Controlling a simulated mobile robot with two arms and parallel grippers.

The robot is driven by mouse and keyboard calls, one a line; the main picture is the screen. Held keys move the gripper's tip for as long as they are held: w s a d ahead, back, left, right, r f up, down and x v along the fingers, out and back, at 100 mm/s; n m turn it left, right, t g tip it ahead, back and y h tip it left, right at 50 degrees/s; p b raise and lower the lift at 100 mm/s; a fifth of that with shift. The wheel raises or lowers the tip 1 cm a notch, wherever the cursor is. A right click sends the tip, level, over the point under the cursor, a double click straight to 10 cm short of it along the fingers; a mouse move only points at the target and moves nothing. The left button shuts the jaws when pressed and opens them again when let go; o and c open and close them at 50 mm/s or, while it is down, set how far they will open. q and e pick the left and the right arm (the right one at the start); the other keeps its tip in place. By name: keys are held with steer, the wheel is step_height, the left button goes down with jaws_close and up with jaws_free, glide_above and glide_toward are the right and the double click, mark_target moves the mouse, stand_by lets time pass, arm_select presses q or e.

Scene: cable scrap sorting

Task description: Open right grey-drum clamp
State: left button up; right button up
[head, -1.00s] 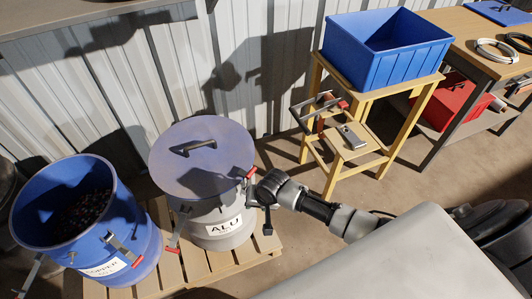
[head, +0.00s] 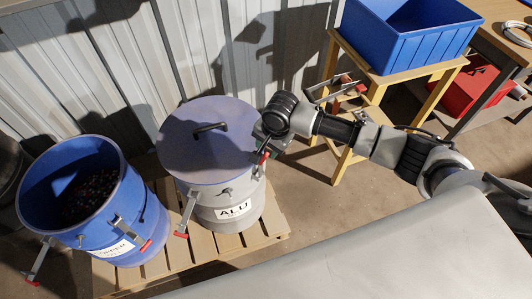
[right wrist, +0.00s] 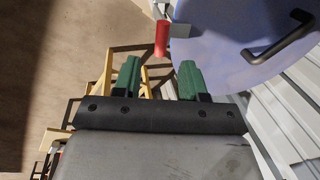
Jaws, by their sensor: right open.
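The grey drum (head: 240,222) marked ALU stands on a pallet with its blue-grey lid (head: 190,150) on. Its right clamp has a red-tipped lever (head: 263,157) at the lid's right edge, partly hidden by my right gripper (head: 266,138). The left clamp (head: 187,212) hangs out from the drum with its red tip low. In the right wrist view, my right gripper (right wrist: 160,79) is open, with green fingers apart and nothing between them. The red clamp handle (right wrist: 162,38) lies just beyond the fingertips, beside the lid's edge (right wrist: 215,60). My left gripper is not in view.
A blue drum (head: 150,215) of scrap, labelled and open-topped, stands to the left on the same pallet (head: 270,222). A wooden stand (head: 343,160) with a blue bin (head: 415,50) is at the right, behind my arm. The corrugated wall is close behind.

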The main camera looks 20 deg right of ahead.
mark_target(265, 156)
steer(key=shift+w+a+f, duration=0.1)
steer(key=shift+w+f, duration=0.05)
steer(key=shift+f, duration=0.65)
steer(key=shift+w+a+f, duration=0.1)
steer(key=shift+f, duration=0.65)
steer(key=shift+w+a+f, duration=0.1)
steer(key=shift+w+f, duration=0.05)
steer(key=shift+f, duration=0.65)
jaws_close()
